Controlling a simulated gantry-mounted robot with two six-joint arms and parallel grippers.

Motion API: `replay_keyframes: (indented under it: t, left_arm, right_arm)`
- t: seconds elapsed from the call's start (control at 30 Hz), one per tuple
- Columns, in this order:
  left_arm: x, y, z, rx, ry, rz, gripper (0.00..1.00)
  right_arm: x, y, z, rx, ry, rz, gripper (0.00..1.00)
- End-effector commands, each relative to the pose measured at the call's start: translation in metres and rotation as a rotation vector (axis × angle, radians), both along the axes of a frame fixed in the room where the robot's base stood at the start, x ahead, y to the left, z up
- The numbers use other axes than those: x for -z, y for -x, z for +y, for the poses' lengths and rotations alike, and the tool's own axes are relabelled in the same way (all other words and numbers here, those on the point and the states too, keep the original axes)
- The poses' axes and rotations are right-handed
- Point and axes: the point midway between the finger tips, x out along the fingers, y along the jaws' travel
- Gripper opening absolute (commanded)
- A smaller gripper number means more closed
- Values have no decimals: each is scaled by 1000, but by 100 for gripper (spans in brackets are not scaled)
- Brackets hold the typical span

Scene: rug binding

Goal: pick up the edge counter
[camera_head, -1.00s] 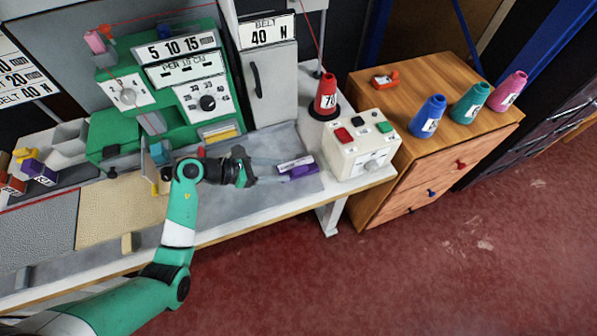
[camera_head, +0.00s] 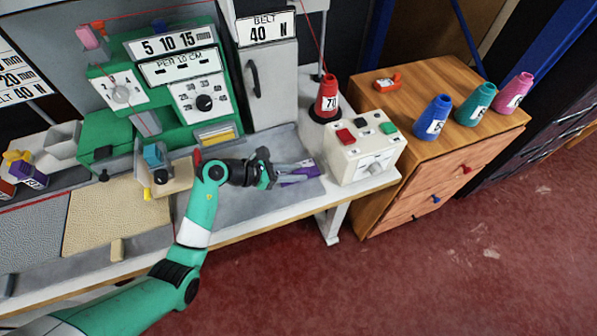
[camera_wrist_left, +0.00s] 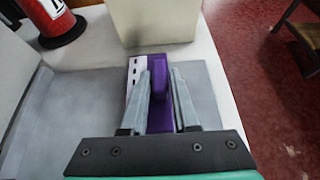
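A purple block with a white marked strip, which I take to be the edge counter (camera_head: 302,173), lies on the grey bench top left of the cream control box. In the left wrist view the purple counter (camera_wrist_left: 161,65) has a raised middle part. My left gripper (camera_head: 295,171) reaches over it from the left. In the left wrist view the two fingers of my left gripper (camera_wrist_left: 161,76) stand on either side of the raised part, with a narrow gap showing at the right finger. They look open. My right gripper is out of view.
The cream control box (camera_head: 352,155) stands just beyond the counter, with a red cone (camera_head: 327,96) behind it. A green machine (camera_head: 180,95) stands at the back. A wooden cabinet (camera_head: 450,150) with coloured cones stands to the right.

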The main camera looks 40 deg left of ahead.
Motion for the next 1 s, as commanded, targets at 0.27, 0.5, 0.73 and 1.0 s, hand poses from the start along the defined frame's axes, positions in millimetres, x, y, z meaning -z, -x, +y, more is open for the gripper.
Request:
replay_keyframes:
  t: [0.27, 0.5, 0.73, 1.0]
  left_arm:
    - [0, 0, 0, 0, 0, 0, 0]
    - [0, 0, 0, 0, 0, 0, 0]
    - [-13, 0, 0, 0, 0, -1, 0]
    - [-70, 24, -1, -2, -1, -3, 0]
  right_arm:
    - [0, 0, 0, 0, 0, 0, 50]
    - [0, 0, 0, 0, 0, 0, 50]
    - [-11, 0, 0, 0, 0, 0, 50]
    - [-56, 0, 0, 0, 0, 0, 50]
